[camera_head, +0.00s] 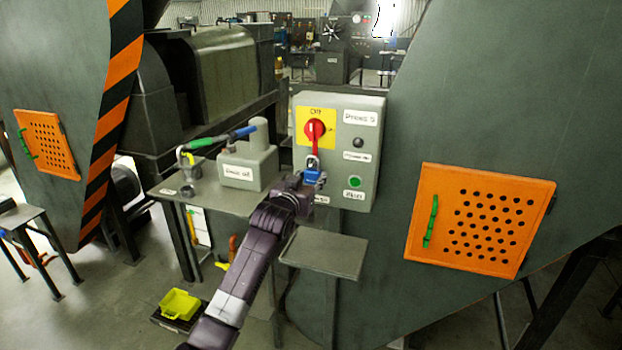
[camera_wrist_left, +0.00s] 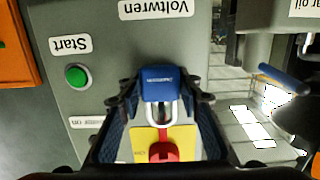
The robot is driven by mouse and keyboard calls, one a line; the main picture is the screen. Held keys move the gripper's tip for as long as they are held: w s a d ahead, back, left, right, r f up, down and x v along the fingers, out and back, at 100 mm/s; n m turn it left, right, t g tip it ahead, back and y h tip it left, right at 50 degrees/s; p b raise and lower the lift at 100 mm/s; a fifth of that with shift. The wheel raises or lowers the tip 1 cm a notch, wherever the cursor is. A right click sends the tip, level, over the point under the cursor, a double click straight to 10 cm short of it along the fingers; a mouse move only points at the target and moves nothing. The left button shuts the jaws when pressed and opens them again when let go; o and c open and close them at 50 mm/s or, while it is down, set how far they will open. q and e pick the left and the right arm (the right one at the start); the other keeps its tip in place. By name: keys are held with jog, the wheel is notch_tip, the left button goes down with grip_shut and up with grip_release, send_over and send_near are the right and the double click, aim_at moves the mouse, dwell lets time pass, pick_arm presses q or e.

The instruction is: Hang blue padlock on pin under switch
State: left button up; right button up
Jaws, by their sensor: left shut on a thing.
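The grey switch box (camera_head: 368,145) carries a red rotary switch (camera_head: 314,131) on a yellow plate, its handle pointing down. My left gripper (camera_head: 306,184) is at the box front just below the switch, shut on the blue padlock (camera_head: 312,176). In the left wrist view the blue padlock (camera_wrist_left: 160,84) sits between the fingers of my left gripper (camera_wrist_left: 164,96). Its silver shackle (camera_wrist_left: 163,113) points to the red switch (camera_wrist_left: 163,151). The pin is not clearly visible, and I cannot tell whether the shackle is around it. My right gripper is out of view.
A green start button (camera_head: 355,182) is on the box, right of the gripper. A small grey shelf (camera_head: 326,254) juts out below the box. An orange perforated door (camera_head: 478,220) is at right.

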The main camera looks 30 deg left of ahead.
pick_arm(q)
jog(key=shift+r, duration=0.3)
jog(key=shift+f, duration=0.25)
jog(key=shift+f+b, duration=0.1)
jog(key=shift+b, duration=0.2)
jog(key=shift+f, duration=0.6)
jog(key=o, duration=0.9)
jog(key=shift+f, duration=0.1)
jog(key=shift+c, duration=0.2)
jog(key=shift+o, duration=1.2)
jog(key=shift+w, duration=0.15)
jog(key=shift+o, duration=0.3)
jog(key=shift+w+f, duration=0.15)
